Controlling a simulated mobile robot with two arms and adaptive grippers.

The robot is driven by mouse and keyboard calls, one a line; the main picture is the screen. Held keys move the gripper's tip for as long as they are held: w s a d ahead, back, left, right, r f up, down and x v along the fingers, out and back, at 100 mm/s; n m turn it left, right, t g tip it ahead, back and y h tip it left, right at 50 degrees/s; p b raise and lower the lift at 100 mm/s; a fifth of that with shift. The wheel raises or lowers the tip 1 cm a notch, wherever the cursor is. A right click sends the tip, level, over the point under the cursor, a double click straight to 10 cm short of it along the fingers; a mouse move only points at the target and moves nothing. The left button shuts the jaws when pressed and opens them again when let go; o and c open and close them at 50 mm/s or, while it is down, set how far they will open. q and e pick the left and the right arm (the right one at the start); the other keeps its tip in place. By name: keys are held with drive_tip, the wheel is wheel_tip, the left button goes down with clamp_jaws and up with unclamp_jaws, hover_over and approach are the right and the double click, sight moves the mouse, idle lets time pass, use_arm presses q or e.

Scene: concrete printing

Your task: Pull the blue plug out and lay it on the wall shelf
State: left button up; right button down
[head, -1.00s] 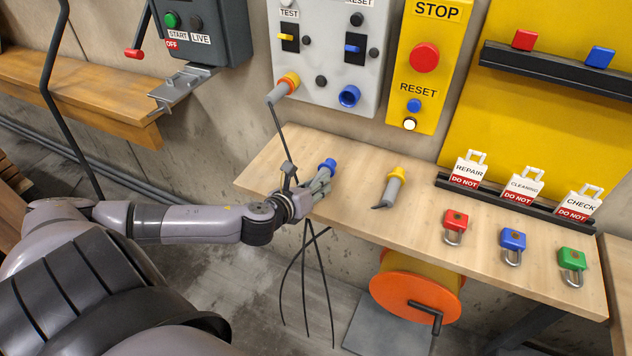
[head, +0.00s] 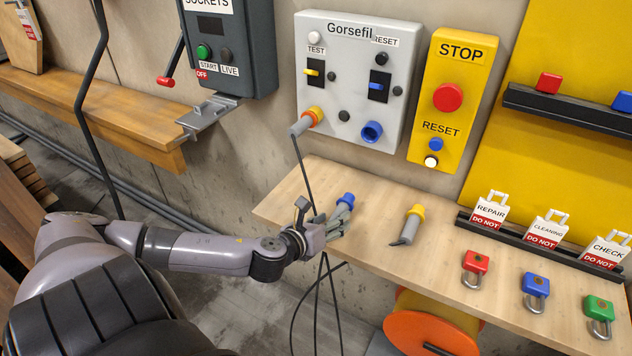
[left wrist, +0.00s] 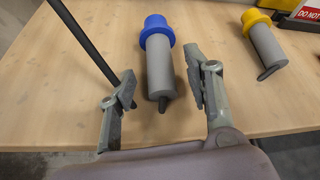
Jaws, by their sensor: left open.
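The blue plug (head: 346,198) lies on the wooden wall shelf (head: 385,256), near its left part. In the left wrist view the plug (left wrist: 158,68) shows its blue collar at the far end and grey body towards me. My left gripper (head: 335,224) is at the shelf's front edge. In the left wrist view its open fingers (left wrist: 161,75) stand on either side of the plug's grey body, apart from it. The blue socket (head: 372,132) on the grey box is empty. My right gripper is not in view.
A yellow-collared plug (head: 410,224) lies to the right on the shelf. Red, blue and green padlocks (head: 475,269) lie beyond it. A plug with a black cable (head: 303,165) sits in the yellow socket; the cable hangs close to my left gripper. An orange reel (head: 425,333) stands below.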

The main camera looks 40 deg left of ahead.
use_arm(q)
drive_tip(key=v, duration=1)
drive_tip(key=shift+r, duration=0.2)
drive_tip(key=shift+s, duration=0.15)
